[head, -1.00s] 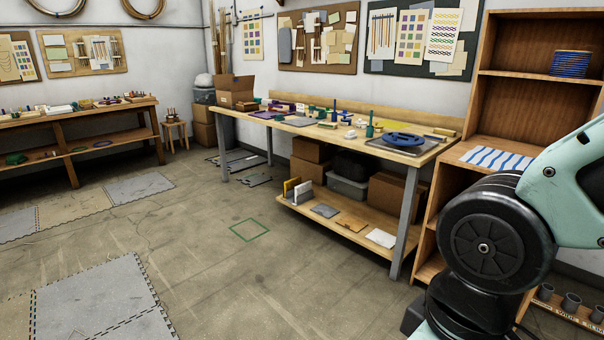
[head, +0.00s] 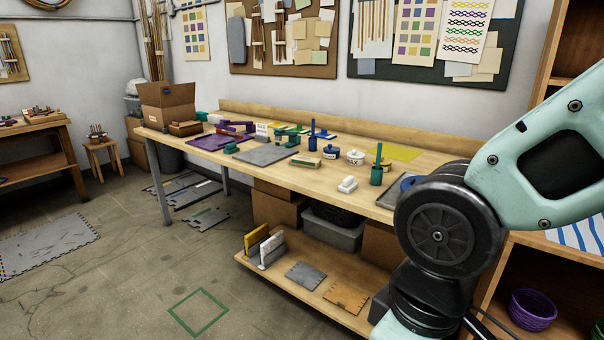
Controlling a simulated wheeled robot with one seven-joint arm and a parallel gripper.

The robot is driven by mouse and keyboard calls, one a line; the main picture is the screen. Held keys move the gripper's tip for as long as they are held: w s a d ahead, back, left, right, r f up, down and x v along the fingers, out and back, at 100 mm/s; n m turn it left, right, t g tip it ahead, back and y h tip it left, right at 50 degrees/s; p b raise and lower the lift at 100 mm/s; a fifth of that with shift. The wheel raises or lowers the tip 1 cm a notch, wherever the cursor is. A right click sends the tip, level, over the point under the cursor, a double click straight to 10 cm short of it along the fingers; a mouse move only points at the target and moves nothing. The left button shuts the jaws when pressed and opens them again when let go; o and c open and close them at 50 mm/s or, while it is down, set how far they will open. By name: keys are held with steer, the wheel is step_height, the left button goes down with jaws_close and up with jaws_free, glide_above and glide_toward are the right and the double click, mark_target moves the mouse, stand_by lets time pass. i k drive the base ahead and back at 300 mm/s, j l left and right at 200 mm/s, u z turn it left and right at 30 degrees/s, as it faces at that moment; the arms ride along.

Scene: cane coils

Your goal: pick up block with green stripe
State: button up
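A small pale block with green on it (head: 305,161) lies on the long wooden workbench (head: 240,177), near the middle of its top. It looks like the block with the green stripe, but it is too small to be sure. A white block (head: 347,185) lies to its right, closer to the bench's front edge. My arm fills the right side of the head view, in front of the bench's right end. My gripper is outside the picture.
A grey mat (head: 266,155), a purple mat (head: 205,143), several small pots and a cardboard box (head: 168,105) share the bench. A lower shelf (head: 284,278) holds boxes and panels. A wooden shelf unit (head: 571,262) stands right. Floor with a green square outline (head: 198,312) is open at front left.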

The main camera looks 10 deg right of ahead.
mark_target(299, 160)
steer(key=i+j, duration=0.15)
steer(key=i, duration=0.35)
steer(key=i+j+z, duration=0.15)
steer(key=i, duration=0.35)
steer(key=i+j, duration=0.25)
steer(key=i, duration=0.25)
steer(key=i+j+z, duration=0.15)
steer(key=i, duration=0.3)
steer(key=i+j, duration=0.35)
steer(key=i, duration=0.15)
steer(key=l+z, duration=0.05)
